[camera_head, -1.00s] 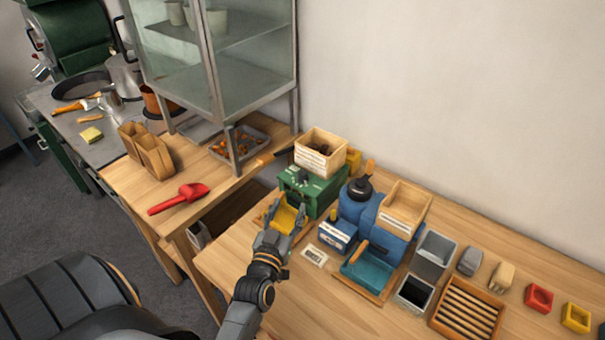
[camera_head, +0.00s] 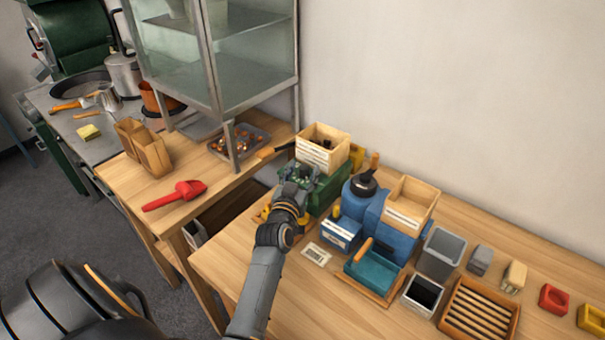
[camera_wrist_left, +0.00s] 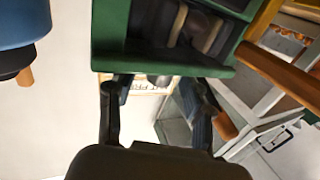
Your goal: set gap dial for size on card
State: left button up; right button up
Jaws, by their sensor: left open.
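The green machine (camera_head: 327,194) stands on the right table with a wooden box (camera_head: 322,149) on top. My left gripper (camera_head: 298,176) is at the machine's near left upper side and covers much of that face, so the gap dial cannot be made out. In the left wrist view my open gripper (camera_wrist_left: 158,100) has its two fingers apart, close to the edge of the green machine (camera_wrist_left: 112,40). Nothing is clearly held between them. A small white printed card (camera_head: 316,254) lies on the table to the right of my left forearm; its print is too small to read.
A blue machine (camera_head: 372,212) with a wooden hopper (camera_head: 411,200) stands right of the green one. A teal tray (camera_head: 371,273), grey bins (camera_head: 440,253) and a slatted wooden tray (camera_head: 480,308) are farther right. A glass cabinet (camera_head: 215,60) rises behind left.

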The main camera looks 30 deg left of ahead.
pick_arm(q)
jog(key=c, duration=1)
grip_shut()
pick_arm(e)
jog(key=shift+s+d, duration=0.3)
jog(key=shift+d, duration=0.15)
jog(key=shift+f, duration=0.15)
